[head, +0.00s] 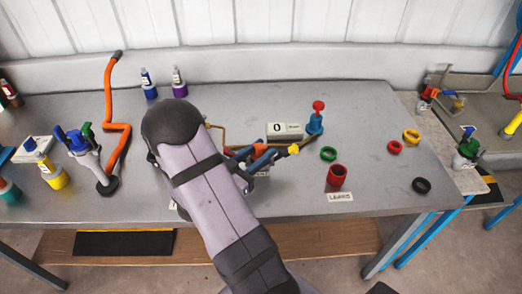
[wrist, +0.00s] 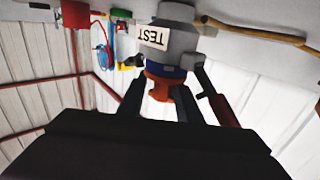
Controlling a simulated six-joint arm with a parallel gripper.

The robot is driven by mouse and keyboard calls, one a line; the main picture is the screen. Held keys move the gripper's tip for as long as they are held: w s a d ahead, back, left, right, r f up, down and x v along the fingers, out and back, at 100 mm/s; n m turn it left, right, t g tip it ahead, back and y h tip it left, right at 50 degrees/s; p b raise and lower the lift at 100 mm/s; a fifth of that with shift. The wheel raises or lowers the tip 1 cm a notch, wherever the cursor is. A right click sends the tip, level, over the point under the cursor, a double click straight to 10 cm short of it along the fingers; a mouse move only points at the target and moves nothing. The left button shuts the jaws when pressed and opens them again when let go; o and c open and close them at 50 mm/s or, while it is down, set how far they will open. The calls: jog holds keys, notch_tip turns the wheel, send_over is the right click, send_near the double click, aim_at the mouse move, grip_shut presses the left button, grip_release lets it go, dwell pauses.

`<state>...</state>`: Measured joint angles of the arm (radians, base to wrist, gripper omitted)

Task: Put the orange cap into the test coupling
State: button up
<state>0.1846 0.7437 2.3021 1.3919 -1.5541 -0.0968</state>
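In the wrist view, the orange cap (wrist: 159,90) sits at the lower end of the grey test coupling (wrist: 176,42), which bears a "TEST" label and a blue band. The cap's upper part meets the blue band; how deep it is seated is hidden. My gripper (wrist: 162,98) has one dark finger on each side of the cap's narrow knob, with a small gap seeming to show. The fingers look open. In the head view, orange (head: 262,149) shows beside my gripper (head: 255,160); my arm hides much of this spot.
A red cup (head: 337,176) with a label stands to the right of my gripper. A blue fitting with a red top (head: 316,118) stands behind.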

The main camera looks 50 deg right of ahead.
jog(key=shift+w+r, duration=0.1)
jog(key=shift+w, duration=0.2)
jog(key=shift+r, duration=0.15)
jog(key=shift+w+a, duration=0.1)
jog(key=shift+a, duration=0.1)
jog(key=a+b, duration=0.2)
jog(key=a, duration=0.9)
jog(key=shift+s+a, duration=0.2)
jog(key=shift+a, duration=0.1)
